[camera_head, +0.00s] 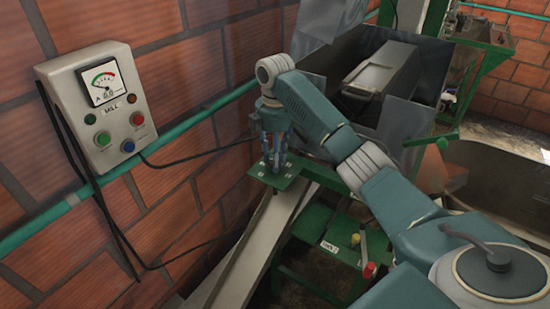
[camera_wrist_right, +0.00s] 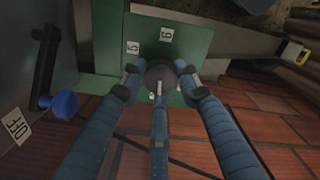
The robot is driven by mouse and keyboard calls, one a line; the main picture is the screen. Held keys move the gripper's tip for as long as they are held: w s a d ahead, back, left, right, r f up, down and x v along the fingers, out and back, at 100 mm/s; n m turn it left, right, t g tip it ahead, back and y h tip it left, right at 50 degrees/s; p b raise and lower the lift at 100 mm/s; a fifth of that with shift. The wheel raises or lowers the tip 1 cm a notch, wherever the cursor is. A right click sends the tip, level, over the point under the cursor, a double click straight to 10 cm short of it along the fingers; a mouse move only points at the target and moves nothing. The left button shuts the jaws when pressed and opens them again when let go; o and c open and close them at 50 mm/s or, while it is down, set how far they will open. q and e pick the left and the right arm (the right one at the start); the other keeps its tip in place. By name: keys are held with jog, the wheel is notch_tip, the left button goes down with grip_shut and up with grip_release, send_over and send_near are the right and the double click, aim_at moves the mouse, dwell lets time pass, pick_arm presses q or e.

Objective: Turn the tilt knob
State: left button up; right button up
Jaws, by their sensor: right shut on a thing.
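The tilt knob (camera_wrist_right: 158,73) is a dark round knob with a pale pointer, on a green plate (camera_wrist_right: 184,38) with small white number labels. My right gripper (camera_wrist_right: 160,83) has its three blue fingers closed around the knob, seen from above in the right wrist view. In the head view my right gripper (camera_head: 275,164) points down at the green plate (camera_head: 262,176), and its fingers hide the knob. My left gripper is not in view.
A grey control box (camera_head: 97,105) with a gauge and coloured buttons hangs on the brick wall at left. A green pipe (camera_head: 45,213) runs along that wall.

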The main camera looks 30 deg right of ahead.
jog(key=n, duration=0.5)
jog(key=shift+r+n, duration=0.15)
jog(key=shift+n, duration=2.45)
jog(key=o, duration=1.1)
jog(key=shift+o, duration=0.2)
notch_tip(320, 180, up, 12)
